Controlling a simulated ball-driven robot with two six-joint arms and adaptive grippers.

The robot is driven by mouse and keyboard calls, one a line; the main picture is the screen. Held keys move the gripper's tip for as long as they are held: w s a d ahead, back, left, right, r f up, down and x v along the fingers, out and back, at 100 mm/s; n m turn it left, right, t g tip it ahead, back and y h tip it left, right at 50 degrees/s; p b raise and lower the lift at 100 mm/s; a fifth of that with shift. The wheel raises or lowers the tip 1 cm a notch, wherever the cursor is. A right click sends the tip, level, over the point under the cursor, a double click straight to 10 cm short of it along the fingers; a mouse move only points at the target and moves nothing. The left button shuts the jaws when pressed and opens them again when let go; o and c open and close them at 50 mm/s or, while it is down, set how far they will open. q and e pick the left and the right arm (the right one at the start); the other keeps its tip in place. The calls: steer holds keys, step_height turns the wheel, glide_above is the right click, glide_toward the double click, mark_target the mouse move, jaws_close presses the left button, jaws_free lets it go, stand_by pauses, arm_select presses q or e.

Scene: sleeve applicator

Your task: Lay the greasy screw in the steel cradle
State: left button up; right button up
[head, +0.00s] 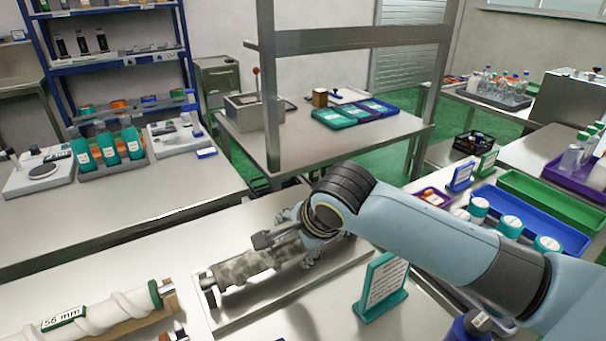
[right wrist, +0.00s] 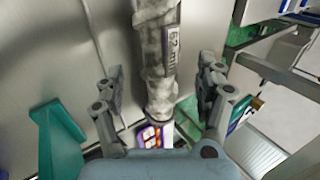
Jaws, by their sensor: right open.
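The greasy screw (head: 255,265) is a thick cylinder blotched with grey grease, lying lengthwise over a low steel tray (head: 290,302) with a raised rim. A dark stub shows at its near left end. I cannot tell which part is the steel cradle or how the screw is supported. My right gripper (head: 298,240) is over the screw's far right part, fingers on either side. In the right wrist view, the screw (right wrist: 160,62), with a partly greased label, runs between the open fingers (right wrist: 162,85), with gaps on both sides. My left gripper is not in view.
A teal sign (head: 382,287) stands close to the tray's right side, below my right arm. A blue bottle (head: 468,328) is at the front right. A steel post (head: 268,100) rises behind.

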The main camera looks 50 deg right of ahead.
steer(key=v, duration=0.4)
steer(key=shift+s+r, duration=0.2)
steer(key=shift+r, duration=0.1)
